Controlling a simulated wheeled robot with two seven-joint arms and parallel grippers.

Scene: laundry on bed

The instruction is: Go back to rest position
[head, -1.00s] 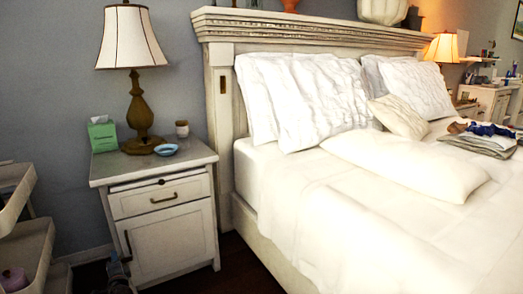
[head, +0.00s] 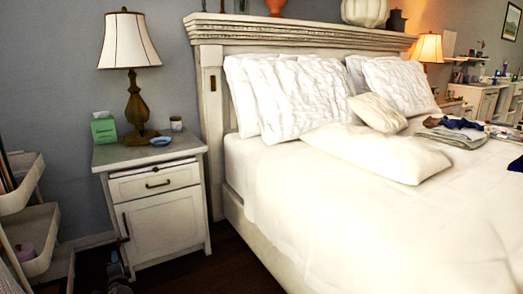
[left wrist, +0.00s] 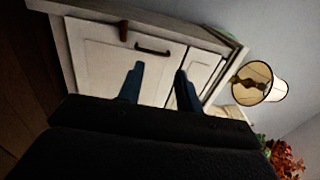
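My left gripper (left wrist: 159,82) shows in the left wrist view with its two dark fingers apart and nothing between them. Behind the fingers is the white nightstand (left wrist: 88,48), which appears tilted in that view. In the head view my left gripper (head: 117,268) is small and dark at the lower left, in front of the nightstand (head: 165,228). My right gripper is in neither view.
A white bed (head: 370,225) with pillows fills the right side. A lamp (head: 130,50), green tissue box (head: 103,128), blue dish (head: 161,141) and cup stand on the nightstand. A tiered white cart (head: 35,225) is at the left edge. Dark floor lies between.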

